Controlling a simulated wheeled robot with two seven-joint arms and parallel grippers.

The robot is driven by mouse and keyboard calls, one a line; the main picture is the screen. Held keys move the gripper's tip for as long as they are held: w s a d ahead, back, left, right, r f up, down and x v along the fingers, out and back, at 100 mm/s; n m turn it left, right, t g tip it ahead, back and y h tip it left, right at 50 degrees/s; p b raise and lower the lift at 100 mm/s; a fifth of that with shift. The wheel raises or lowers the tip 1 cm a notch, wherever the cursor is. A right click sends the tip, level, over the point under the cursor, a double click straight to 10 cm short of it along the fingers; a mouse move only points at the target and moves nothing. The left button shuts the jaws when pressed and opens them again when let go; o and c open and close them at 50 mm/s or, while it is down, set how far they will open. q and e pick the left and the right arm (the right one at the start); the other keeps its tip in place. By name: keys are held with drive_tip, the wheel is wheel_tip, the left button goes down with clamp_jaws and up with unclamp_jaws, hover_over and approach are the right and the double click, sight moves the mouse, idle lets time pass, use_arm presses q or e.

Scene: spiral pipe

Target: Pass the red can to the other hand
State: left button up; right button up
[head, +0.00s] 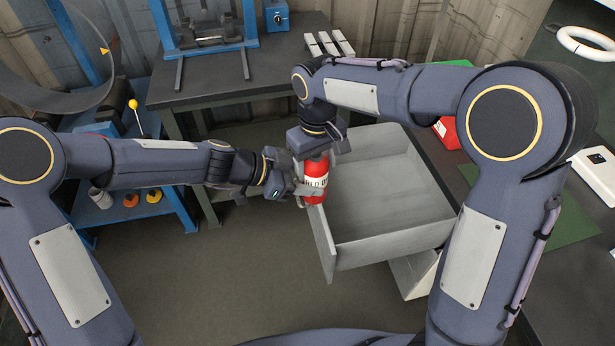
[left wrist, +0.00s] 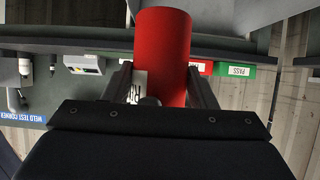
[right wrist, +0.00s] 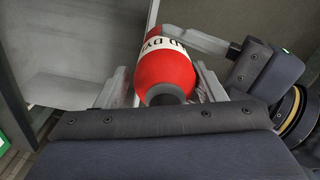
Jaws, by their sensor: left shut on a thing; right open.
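The red can (head: 317,181), with a white lettered label, is held upright in the middle of the head view. My left gripper (head: 300,190) comes in from the left and is shut on it; in the left wrist view the can (left wrist: 163,55) sits between both fingers. My right gripper (head: 318,152) is above the can, pointing down. In the right wrist view its open fingers (right wrist: 165,90) stand either side of the can's top end (right wrist: 166,72). I cannot tell whether they touch it.
An open grey drawer (head: 385,236) lies just right of and below the can. A dark workbench (head: 220,83) with a blue-framed device stands behind. A blue shelf (head: 120,212) with small items is at the left. Open floor (head: 220,275) lies in front.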

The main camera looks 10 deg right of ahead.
drive_tip(key=shift+s+a, duration=0.2)
drive_tip(key=shift+a, duration=0.2)
drive_tip(key=r, duration=1.1)
drive_tip(key=shift+w+d+r, duration=0.1)
drive_tip(key=shift+w+d, duration=0.1)
drive_tip(key=shift+d, duration=0.05)
drive_tip(key=shift+d+r, duration=0.1)
drive_tip(key=shift+r, duration=0.2)
drive_tip(key=shift+s+d+r, duration=0.15)
drive_tip(key=shift+d, duration=0.15)
drive_tip(key=s+d+f+m+t+y, duration=0.2)
drive_tip(key=s+d+m+y, duration=0.1)
drive_tip(key=s+d, duration=0.85)
drive_tip(key=s+f+m+t, duration=0.3)
drive_tip(key=s+f, duration=0.4)
drive_tip(key=s, duration=0.4)
drive_tip(key=shift+s+a+t+y, duration=0.3)
drive_tip(key=shift+y, duration=0.1)
